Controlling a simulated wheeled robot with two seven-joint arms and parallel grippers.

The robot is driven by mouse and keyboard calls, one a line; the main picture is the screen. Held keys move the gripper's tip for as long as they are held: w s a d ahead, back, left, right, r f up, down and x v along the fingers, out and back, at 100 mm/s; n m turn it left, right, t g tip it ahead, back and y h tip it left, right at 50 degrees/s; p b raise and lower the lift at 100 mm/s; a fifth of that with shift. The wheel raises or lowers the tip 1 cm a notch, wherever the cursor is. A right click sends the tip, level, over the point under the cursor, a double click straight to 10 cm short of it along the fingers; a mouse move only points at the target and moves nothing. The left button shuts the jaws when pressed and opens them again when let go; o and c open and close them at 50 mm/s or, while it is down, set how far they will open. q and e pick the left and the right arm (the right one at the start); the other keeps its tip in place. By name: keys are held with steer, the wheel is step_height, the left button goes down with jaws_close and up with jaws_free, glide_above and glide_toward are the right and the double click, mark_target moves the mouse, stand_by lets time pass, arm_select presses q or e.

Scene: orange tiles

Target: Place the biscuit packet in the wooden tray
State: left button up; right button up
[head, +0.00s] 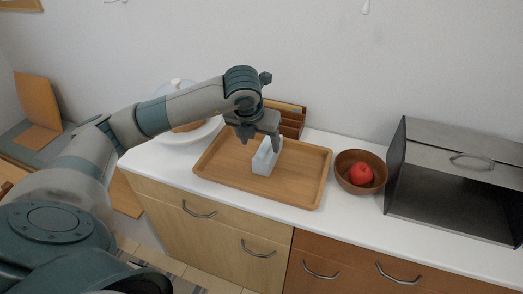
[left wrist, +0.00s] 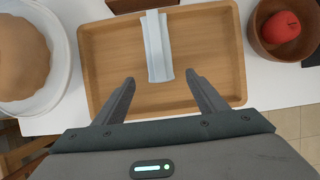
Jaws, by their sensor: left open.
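The biscuit packet (head: 264,160) is a narrow, pale blue-white block. It rests inside the wooden tray (head: 308,182) on the counter, near the tray's middle. In the left wrist view the packet (left wrist: 157,48) lies inside the wooden tray (left wrist: 108,55), clear of its side rims. My left gripper (head: 261,138) is over the tray at the packet in the head view. In the left wrist view its fingers (left wrist: 160,77) are spread apart, with the packet's near end between and beyond the tips. I see no finger closed on it. My right gripper is not in view.
A brown bowl (head: 344,176) with a red apple (head: 361,174) stands right of the tray, then a grey metal bread box (head: 440,185). A white plate (head: 207,133) with a domed cover stands left. A wooden holder (head: 292,120) stands behind the tray.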

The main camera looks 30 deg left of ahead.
arm_select(q)
steer(key=shift+v, duration=0.85)
stand_by(1.1)
